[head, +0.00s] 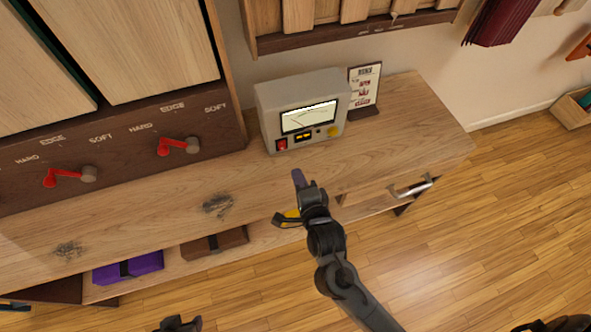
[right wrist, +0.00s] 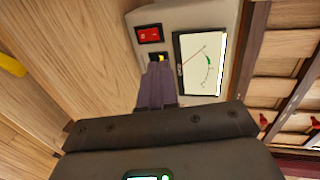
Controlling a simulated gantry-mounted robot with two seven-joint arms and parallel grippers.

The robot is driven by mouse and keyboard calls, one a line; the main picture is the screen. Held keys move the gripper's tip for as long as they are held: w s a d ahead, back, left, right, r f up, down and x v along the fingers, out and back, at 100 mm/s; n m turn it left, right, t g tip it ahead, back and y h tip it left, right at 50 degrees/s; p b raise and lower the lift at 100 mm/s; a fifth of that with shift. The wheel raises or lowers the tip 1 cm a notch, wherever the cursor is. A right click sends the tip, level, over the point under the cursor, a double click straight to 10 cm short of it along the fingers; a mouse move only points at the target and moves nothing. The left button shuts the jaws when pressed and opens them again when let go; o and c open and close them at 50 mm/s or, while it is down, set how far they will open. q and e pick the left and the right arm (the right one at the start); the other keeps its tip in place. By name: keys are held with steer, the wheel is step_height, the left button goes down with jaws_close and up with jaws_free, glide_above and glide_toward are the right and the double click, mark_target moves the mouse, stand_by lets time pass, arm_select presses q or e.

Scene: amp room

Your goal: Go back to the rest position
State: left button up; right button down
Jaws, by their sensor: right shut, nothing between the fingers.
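My right gripper (head: 297,180) hangs over the front part of the wooden bench, in front of the grey meter box (head: 272,105). Its purple fingers are shut with nothing between them. In the right wrist view the closed fingers (right wrist: 157,78) point at the meter box, just below its small yellow-lit switch (right wrist: 158,57). The red switch (right wrist: 149,34) and the dial (right wrist: 200,65) show beside them. In the head view the fingertips look apart from the box. I cannot make out my left gripper.
A small card stand (head: 364,90) is right of the meter. Red levers (head: 172,147) sit on the cabinet at left. A purple box (head: 108,272) and brown box (head: 230,242) lie on the shelf below.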

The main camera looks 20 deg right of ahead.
steer(key=shift+r, duration=0.1)
steer(key=shift+s, duration=0.1)
stand_by(0.3)
steer(key=s+d+f+n+g+y, duration=0.1)
steer(key=s+d+f+n+g, duration=0.1)
steer(key=s+n+g, duration=0.35)
steer(key=s+d+f+n+g, duration=0.2)
steer(key=s+n, duration=0.6)
steer(key=s+d+f+n+g+y, duration=0.1)
steer(key=s+d+f+n+g, duration=0.1)
steer(key=s+n+g, duration=0.35)
step_height(320, 180, up, 36)
steer(key=s+n+t+p, duration=0.1)
steer(key=s+n+p, duration=0.1)
steer(key=p, duration=3.4)
steer(key=shift+s+f+t, duration=0.15)
steer(key=shift+s+t, duration=0.05)
steer(key=shift+t, duration=0.1)
